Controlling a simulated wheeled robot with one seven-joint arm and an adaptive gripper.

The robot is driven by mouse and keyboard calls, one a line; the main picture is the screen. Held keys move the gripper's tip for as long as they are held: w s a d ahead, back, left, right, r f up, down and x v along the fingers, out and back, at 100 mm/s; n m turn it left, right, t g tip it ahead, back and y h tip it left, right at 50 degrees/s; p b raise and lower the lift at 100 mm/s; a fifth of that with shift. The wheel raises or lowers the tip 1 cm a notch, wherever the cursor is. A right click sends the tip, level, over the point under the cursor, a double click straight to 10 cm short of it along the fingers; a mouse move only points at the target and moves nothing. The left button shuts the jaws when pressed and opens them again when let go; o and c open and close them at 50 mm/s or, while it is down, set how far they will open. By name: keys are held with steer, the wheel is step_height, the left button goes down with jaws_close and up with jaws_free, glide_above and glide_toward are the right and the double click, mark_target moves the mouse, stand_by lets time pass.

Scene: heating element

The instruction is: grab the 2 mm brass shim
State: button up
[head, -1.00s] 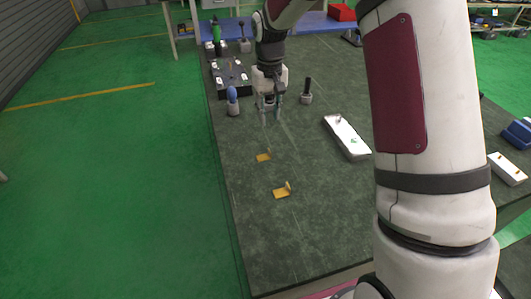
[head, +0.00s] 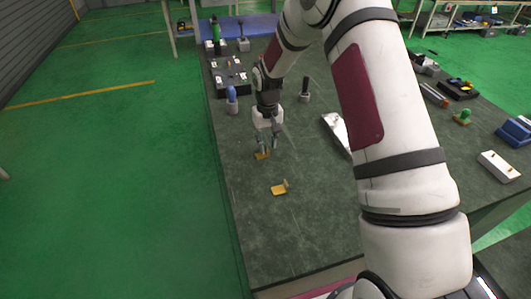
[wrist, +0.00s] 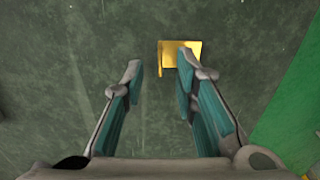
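Two small yellow brass angle pieces lie on the dark green table. The far piece (head: 262,155) is close under my gripper (head: 269,149); the near piece (head: 280,188) lies apart, closer to the front. I cannot tell which is 2 mm thick. In the wrist view one brass piece (wrist: 193,48) shows beyond the fingertips, its upright edge lying between the two finger lines. My gripper (wrist: 160,68) is open and empty there. The right finger overlaps part of the piece in the picture; contact cannot be told.
A blue-topped item (head: 232,98), a black post (head: 305,90) and a dark block with fittings (head: 229,76) stand farther back. A silver-white plate (head: 337,131) is partly hidden by my arm. The table's left edge is near the brass pieces. The table's front is clear.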

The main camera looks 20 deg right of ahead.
steer(key=shift+f, duration=0.75)
steer(key=shift+c, duration=0.6)
jaws_close()
steer(key=shift+r, duration=0.1)
